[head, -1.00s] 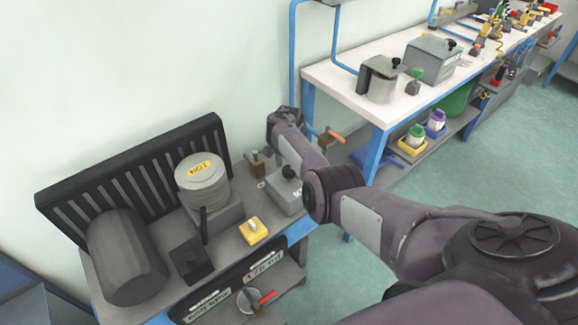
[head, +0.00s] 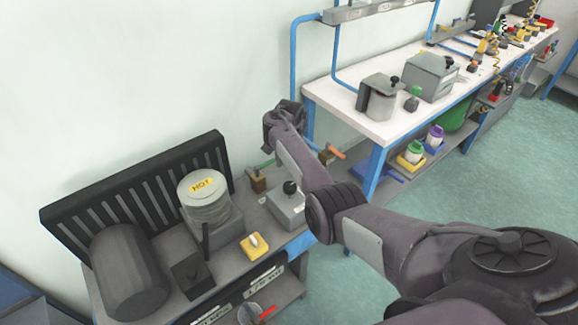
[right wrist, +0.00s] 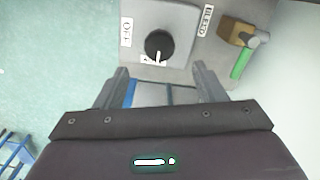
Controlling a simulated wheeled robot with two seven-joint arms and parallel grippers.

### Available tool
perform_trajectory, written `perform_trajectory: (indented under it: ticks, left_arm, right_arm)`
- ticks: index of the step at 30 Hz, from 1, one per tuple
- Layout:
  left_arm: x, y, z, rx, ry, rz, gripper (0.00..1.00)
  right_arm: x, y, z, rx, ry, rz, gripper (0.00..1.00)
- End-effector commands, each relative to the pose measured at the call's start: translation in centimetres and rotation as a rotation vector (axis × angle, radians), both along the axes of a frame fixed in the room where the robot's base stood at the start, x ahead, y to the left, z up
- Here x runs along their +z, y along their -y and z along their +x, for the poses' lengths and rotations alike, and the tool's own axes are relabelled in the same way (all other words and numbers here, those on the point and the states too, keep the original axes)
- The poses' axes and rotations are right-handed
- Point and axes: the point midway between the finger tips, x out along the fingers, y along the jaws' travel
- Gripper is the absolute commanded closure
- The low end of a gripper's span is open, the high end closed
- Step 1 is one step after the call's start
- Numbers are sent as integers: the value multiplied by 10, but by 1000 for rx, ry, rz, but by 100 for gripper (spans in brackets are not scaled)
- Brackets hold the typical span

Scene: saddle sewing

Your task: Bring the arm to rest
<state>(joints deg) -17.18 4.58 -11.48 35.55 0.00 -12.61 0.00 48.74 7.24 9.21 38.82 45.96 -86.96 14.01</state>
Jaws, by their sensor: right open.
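My right arm reaches across the head view from the lower right. Its wrist end (head: 284,118) is raised above the back of the low bench, near the wall; the fingers are hidden there. In the right wrist view my right gripper (right wrist: 160,70) is open, its two fingers apart with nothing between them. Beyond the fingertips is a grey box (head: 287,211) with a black knob (right wrist: 159,45) and an OFF label. A brown block with a green handle (right wrist: 242,62) is beside it, near a BLEED label. My left gripper is not in view.
The low bench also holds a grey pot with a HOT label (head: 203,187), a dark cylinder (head: 127,270), a black slotted rack (head: 75,212) and a yellow block (head: 254,246). A white-topped bench (head: 400,119) stands behind right. Open green floor (head: 500,185) is at the right.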

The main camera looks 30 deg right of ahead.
Motion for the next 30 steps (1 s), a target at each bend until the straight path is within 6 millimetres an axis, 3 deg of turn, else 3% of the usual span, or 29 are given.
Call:
perform_trajectory:
  ticks: [8,14,20,26,30]
  left_arm:
    - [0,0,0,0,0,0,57]
    - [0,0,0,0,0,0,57]
    - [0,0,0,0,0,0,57]
    - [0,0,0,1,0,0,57]
    - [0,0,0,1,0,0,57]
  right_arm:
    - [-1,0,0,2,0,-1,36]
    - [-18,1,-15,103,20,-43,36]
    - [-39,-18,-60,388,64,-127,36]
    - [-40,-64,-123,719,106,-185,36]
    - [-26,-103,-175,944,142,-204,36]
